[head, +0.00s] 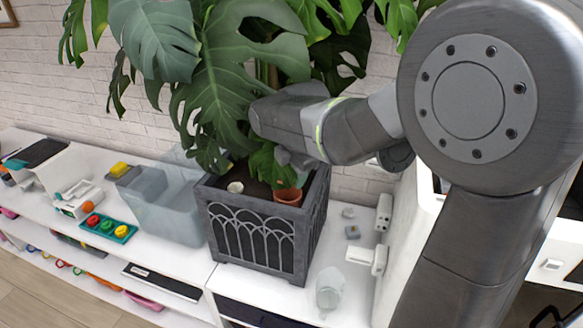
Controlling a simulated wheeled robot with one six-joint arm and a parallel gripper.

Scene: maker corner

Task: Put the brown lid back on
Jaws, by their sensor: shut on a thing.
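My gripper (291,162) is low over the dark planter (258,238), among the plant's leaves. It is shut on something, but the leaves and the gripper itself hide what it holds. A reddish-brown, pot-like thing (288,197) is just below the fingers, at the planter's right side; whether they touch it is unclear. I cannot make out a brown lid for certain. A clear jar (330,288) stands on the white shelf in front of the planter, to the right.
A large leafy plant (240,60) rises from the planter. A clear bin (165,212) stands left of it. A tray with coloured knobs (107,228) is further left. Small white and grey things (352,232) lie right of the planter, near a white side panel (408,215).

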